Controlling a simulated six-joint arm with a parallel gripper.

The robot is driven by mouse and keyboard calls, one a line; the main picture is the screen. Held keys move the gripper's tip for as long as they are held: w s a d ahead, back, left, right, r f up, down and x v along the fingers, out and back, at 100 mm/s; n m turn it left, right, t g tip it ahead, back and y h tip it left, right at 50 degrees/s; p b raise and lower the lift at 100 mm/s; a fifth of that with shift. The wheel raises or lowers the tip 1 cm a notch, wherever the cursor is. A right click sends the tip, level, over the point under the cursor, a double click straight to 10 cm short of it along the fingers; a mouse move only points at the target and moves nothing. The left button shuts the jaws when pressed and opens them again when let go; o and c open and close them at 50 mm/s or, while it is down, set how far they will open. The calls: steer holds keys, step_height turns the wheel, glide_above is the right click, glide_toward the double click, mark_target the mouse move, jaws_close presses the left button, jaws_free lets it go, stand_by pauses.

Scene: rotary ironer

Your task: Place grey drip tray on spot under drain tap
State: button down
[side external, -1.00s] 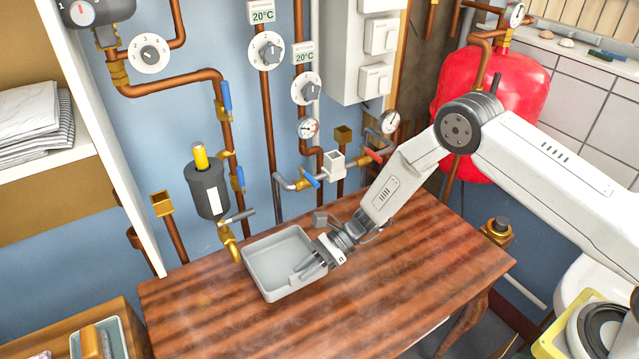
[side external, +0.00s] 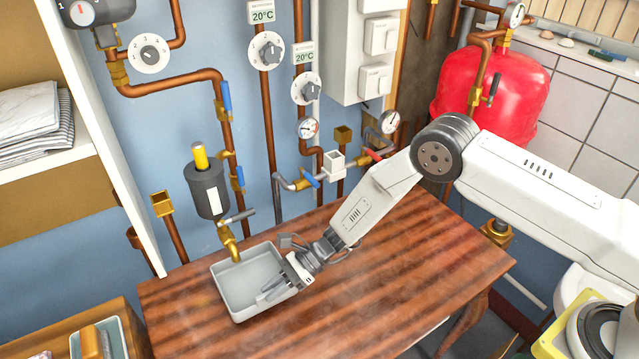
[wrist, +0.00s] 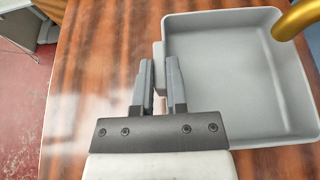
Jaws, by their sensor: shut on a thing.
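The grey drip tray (side external: 238,307) is a shallow square tray near the back left of the wooden table, upright and level. My gripper (side external: 268,294) is shut on the tray's near right side. In the wrist view my gripper (wrist: 160,92) pinches a small tab on the left wall of the tray (wrist: 240,80). The brass drain tap (side external: 231,246) points down over the tray's back edge; its spout also shows in the wrist view (wrist: 297,20) over the tray's far right corner. Whether the tray touches the table cannot be told. No spot marking shows under it.
The wooden table (side external: 400,262) is bare to the right of the tray and in front. A grey filter canister (side external: 207,190) and copper pipes stand on the wall behind. A small side table with a tray (side external: 118,340) is at the lower left.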

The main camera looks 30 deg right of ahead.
steer(key=shift+f, duration=1.1)
steer(key=shift+f, duration=0.1)
steer(key=c, duration=0.7)
jaws_free()
steer(key=shift+o, duration=0.2)
steer(key=shift+d+r, duration=0.3)
steer(key=shift+d, duration=0.1)
steer(key=v, duration=1.1)
steer(key=shift+d, duration=0.1)
